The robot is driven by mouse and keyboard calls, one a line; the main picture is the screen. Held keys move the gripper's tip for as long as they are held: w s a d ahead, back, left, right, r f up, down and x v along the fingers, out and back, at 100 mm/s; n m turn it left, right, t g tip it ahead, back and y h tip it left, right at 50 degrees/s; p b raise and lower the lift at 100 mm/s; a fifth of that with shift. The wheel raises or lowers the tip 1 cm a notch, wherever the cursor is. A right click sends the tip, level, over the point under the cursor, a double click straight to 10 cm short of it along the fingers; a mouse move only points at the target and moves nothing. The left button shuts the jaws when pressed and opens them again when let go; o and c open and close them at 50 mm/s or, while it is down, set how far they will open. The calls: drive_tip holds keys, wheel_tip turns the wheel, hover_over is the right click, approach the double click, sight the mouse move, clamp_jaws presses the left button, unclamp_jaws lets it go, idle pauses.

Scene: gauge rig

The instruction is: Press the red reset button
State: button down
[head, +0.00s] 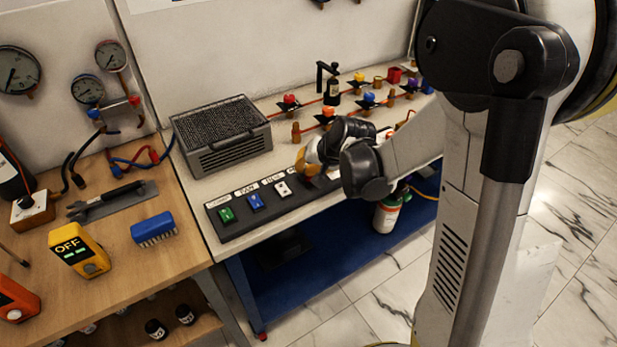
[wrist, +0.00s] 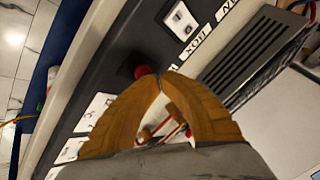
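The red button (wrist: 142,72) is a small round cap on a dark square base, set in the black switch panel (wrist: 110,62). In the wrist view it lies just beyond my fingertips, slightly left of them. My gripper (wrist: 160,93) has two orange-brown fingers with their tips together and nothing between them. I cannot tell whether the tips touch the button. In the head view my gripper (head: 308,167) is over the right part of the panel (head: 240,228), and it and my arm hide the button.
Green (head: 226,214), blue (head: 256,201) and white (head: 283,189) switches sit along the panel to the left. A grey vented box (head: 222,140) stands behind them. Valves with coloured handles (head: 367,100) line the bench's back. A wooden table (head: 135,280) with tools adjoins at left.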

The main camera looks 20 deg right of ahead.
drive_tip(key=shift+f+b, duration=0.4)
drive_tip(key=shift+f, duration=0.05)
idle(0.4)
idle(0.3)
drive_tip(key=shift+r+p, duration=0.65)
drive_tip(key=shift+r, duration=0.25)
wheel_tip(320, 180, up, 5)
drive_tip(key=p, duration=0.4)
idle(0.5)
